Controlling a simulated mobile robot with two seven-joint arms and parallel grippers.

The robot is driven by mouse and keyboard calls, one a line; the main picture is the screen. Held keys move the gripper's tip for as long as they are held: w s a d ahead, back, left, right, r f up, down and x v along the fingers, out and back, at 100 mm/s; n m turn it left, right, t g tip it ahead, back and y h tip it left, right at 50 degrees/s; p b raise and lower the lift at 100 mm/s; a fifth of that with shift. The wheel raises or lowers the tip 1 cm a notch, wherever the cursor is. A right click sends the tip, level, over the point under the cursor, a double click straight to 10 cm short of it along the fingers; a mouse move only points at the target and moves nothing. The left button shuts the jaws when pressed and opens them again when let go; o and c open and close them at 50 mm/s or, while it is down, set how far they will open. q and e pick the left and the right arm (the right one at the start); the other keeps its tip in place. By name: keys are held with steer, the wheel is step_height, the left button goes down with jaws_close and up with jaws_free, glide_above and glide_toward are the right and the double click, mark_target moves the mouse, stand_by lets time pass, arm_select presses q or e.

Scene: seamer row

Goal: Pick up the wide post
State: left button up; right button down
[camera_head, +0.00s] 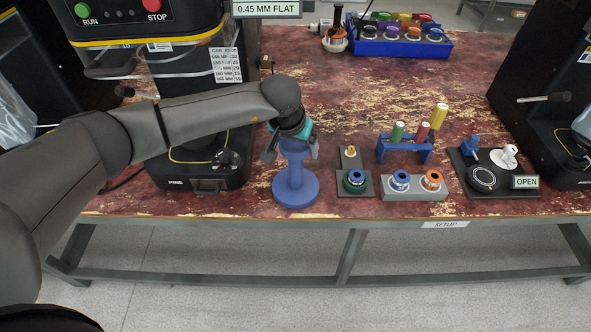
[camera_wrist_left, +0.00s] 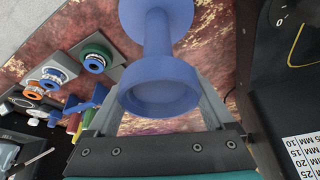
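The wide post (camera_head: 296,180) is a blue-violet stand with a broad round base, upright on the worn red bench near its front edge. The left wrist view shows its hollow, cup-like top (camera_wrist_left: 160,92) close up, with the stem and base beyond. My left gripper (camera_head: 291,155) comes down over the post's top, one finger on each side. In the left wrist view the fingers (camera_wrist_left: 160,112) look spread around the top, without a clear grip on it. The head view partly hides the post's top behind the gripper. My right gripper is not in view.
Right of the post are a dark plate with a green ring (camera_head: 354,182), a grey block with blue and orange rings (camera_head: 415,192), and a blue rack (camera_head: 404,154) with coloured cylinders. A black machine (camera_head: 200,172) stands close left. A blue bin (camera_head: 400,47) is behind.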

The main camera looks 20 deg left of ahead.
arm_select(q)
jaws_close()
stand_by(0.5)
steer(key=shift+r, duration=0.1)
